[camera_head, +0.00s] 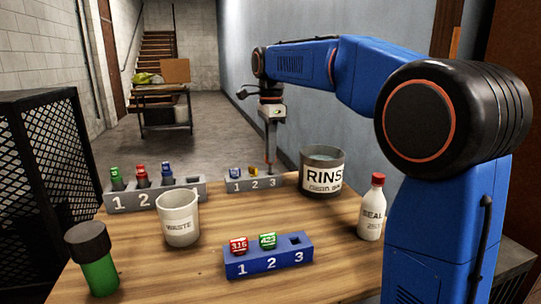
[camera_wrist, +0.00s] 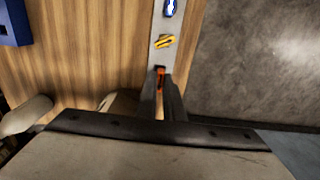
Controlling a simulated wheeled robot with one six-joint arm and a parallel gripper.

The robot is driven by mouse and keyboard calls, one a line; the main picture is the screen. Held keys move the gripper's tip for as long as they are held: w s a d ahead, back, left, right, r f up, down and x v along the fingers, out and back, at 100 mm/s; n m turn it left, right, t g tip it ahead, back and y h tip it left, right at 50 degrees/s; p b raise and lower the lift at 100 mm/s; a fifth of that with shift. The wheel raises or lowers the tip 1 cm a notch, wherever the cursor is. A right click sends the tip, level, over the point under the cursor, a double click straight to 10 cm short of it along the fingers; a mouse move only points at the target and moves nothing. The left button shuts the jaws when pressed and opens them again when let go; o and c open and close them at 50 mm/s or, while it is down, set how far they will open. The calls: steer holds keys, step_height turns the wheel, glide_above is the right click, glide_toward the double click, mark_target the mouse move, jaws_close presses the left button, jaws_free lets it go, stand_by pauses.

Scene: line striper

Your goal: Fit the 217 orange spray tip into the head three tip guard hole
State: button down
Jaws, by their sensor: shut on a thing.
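My gripper (camera_head: 270,166) points down at position 3 of a small grey rack (camera_head: 238,186) numbered 1, 2, 3. In the wrist view its fingers (camera_wrist: 163,84) are shut on a small orange tip (camera_wrist: 160,76), mostly hidden between them. Its number cannot be read, and I cannot tell whether it is still seated in the rack. A blue block (camera_head: 270,263) numbered 1, 2, 3 lies nearer the front. It holds a red tip marked 316 (camera_head: 239,245) at 1 and a green tip (camera_head: 267,241) at 2. The square hole at 3 (camera_head: 295,239) is empty.
A blue tip (camera_head: 234,173) and a yellow-orange tip (camera_head: 253,172) sit in the small rack. A rinse pot (camera_head: 322,182), waste cup (camera_head: 178,222), seal bottle (camera_head: 372,212), green bottle (camera_head: 97,272) and longer grey rack (camera_head: 117,203) stand around. The wooden table's middle is clear.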

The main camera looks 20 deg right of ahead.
steer(key=shift+r, duration=1.45)
